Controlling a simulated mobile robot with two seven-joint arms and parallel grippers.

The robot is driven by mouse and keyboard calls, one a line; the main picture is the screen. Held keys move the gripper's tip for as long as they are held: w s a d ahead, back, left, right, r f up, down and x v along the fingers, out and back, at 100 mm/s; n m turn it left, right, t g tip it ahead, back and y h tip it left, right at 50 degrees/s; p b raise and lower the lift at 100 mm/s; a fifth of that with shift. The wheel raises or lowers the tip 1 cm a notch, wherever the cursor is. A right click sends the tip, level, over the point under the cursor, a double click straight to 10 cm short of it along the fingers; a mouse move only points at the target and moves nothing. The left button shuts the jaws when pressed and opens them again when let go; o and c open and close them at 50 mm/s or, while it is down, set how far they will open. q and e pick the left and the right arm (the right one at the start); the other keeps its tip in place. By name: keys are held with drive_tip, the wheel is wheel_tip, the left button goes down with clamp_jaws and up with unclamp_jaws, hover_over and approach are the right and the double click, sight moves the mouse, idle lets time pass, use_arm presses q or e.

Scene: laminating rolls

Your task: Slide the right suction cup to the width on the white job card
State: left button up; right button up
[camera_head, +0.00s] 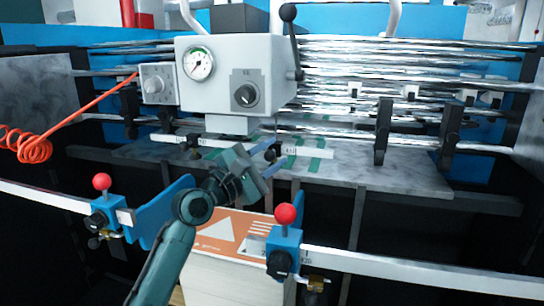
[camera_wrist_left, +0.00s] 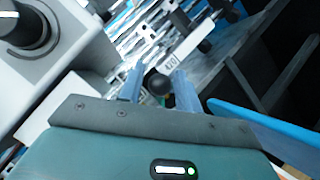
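A white bar (camera_head: 321,152) with green strips runs across the grey marbled table below the machine head. A small dark knob (camera_head: 271,154), which looks like part of the right suction cup, is at this bar; the cup is mostly hidden. In the left wrist view a round black knob (camera_wrist_left: 158,83) lies between my fingers. A white numbered label (camera_head: 292,150), perhaps the job card, is just right of the knob; it also shows in the left wrist view (camera_wrist_left: 172,66). My left gripper (camera_head: 268,160) is open, fingers either side of the knob; contact cannot be told. My right gripper is out of view.
The grey machine head (camera_head: 228,72) with gauge and dial stands close behind my gripper. Blue clamps with red knobs (camera_head: 287,214) sit on a white rail in front, beside a paper stack (camera_head: 225,280). Black brackets (camera_head: 383,130) stand to the right.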

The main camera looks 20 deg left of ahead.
use_arm(q)
drive_tip(key=shift+o, duration=0.7)
drive_tip(key=b+v, duration=0.2)
drive_tip(key=v, duration=1.1)
drive_tip(key=shift+b, duration=0.35)
drive_tip(key=shift+s+f, duration=0.1)
drive_tip(key=s+d+f+m+g+y, duration=0.1)
drive_tip(key=s+f+m+y, duration=0.15)
drive_tip(key=f, duration=0.65)
drive_tip(key=s+d+f+m+g+y+p, duration=0.1)
drive_tip(key=f+m, duration=0.3)
drive_tip(key=f, duration=0.4)
drive_tip(key=s+d+f+m+g+y, duration=0.1)
drive_tip(key=d+f+m+g+y, duration=0.15)
drive_tip(key=f, duration=0.65)
drive_tip(key=s+d+f+m+g, duration=0.1)
drive_tip(key=s+d+f+m, duration=0.1)
drive_tip(key=s+f+m, duration=0.4)
drive_tip(key=s+d+f+m+g, duration=0.1)
drive_tip(key=s+d+f+m, duration=0.1)
drive_tip(key=s+f+m, duration=0.4)
drive_tip(key=s+f, duration=0.2)
drive_tip(key=s, duration=0.1)
drive_tip(key=shift+s+d+y+p, duration=0.2)
drive_tip(key=shift+d+y+p, duration=0.1)
drive_tip(key=shift+y+p, duration=0.1)
drive_tip(key=shift+g, duration=0.25)
